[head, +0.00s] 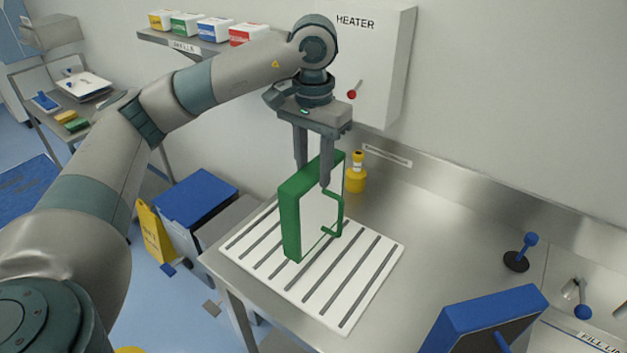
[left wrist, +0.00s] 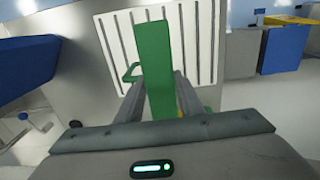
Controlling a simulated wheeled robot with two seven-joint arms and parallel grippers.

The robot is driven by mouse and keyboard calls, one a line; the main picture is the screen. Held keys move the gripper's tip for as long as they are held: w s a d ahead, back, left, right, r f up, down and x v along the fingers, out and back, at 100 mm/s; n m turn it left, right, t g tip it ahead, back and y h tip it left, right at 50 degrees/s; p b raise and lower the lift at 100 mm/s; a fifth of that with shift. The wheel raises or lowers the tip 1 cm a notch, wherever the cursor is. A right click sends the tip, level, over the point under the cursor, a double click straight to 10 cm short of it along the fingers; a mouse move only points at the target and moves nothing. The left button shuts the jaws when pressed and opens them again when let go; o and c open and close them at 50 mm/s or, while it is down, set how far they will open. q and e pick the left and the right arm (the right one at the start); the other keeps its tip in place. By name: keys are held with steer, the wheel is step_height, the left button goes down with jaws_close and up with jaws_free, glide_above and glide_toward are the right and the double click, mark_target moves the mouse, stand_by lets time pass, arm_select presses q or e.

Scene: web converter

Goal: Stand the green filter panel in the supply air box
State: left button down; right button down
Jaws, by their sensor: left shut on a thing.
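The green filter panel (head: 291,222) has a green frame, a pale face and a green handle on its right side. It is upright over the white slotted board (head: 345,326) on the metal bench. My left gripper (head: 313,176) points down and is shut on the panel's top edge. In the left wrist view the panel (left wrist: 154,65) lies between the two fingers, with the slotted board (left wrist: 110,45) beyond it. I cannot tell whether its bottom edge touches the board. I cannot make out a box marked as supply air. My right gripper is not in view.
A yellow bottle (head: 356,176) stands behind the panel. A blue-framed panel (head: 490,315) is at front right, near a blue-knobbed lever (head: 521,252). A heater box (head: 365,60) hangs on the wall.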

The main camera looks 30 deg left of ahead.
mark_target(308, 212)
arm_select(q)
steer(key=shift+f+p, duration=0.3)
steer(key=shift+p, duration=0.05)
step_height(308, 212, down, 3)
steer(key=shift+r+p, duration=0.1)
steer(key=shift+p, duration=0.65)
steer(key=shift+f, duration=0.35)
steer(key=shift+f+b, duration=0.1)
steer(key=shift+b, duration=0.2)
steer(key=c, duration=1.2)
jaws_free()
